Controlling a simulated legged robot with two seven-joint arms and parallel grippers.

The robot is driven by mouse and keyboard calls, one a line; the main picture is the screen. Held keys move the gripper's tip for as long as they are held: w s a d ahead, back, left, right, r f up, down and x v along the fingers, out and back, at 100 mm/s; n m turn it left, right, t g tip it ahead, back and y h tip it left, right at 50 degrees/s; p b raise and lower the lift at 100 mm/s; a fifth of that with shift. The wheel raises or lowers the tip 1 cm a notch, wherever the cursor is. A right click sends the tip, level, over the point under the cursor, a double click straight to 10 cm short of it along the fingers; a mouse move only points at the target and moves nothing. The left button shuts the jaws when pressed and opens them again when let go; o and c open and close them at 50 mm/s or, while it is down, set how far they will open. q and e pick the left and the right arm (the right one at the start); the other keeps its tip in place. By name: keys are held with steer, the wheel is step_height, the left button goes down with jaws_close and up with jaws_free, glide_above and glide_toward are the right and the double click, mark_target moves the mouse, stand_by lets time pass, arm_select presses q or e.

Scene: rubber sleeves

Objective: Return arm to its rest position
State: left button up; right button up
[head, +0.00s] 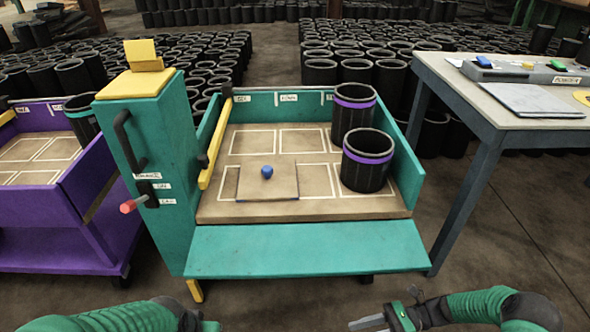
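My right arm (478,306), in a green ribbed sleeve, comes in low at the right of the head view. Its gripper (378,320) lies at the bottom edge, in front of the teal station and apart from it. Only part of its fingers shows, so its opening is unclear. My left arm (120,318), also in a green sleeve, comes in at the bottom left. Its gripper end is mostly cut off by the bottom edge. I see nothing held in either gripper.
A teal station (307,250) stands ahead, with a wooden board (268,185) bearing a blue knob (267,172) and two black sleeves with purple bands (366,165). A purple cart (40,210) is left, a grey table (500,115) right. Floor in front is clear.

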steer(key=s+d+r+n+t+h+p, duration=0.2)
steer(key=s+r+n+h+p, duration=0.35)
steer(key=r+n+h, duration=0.95)
step_height(320, 180, up, 41)
steer(key=s+n+t+p, duration=0.1)
steer(key=n+p, duration=0.5)
steer(key=p, duration=3.1)
steer(key=shift+s+f+t+h, duration=0.15)
steer(key=shift+s+t+h, duration=0.15)
steer(key=shift+t, duration=0.6)
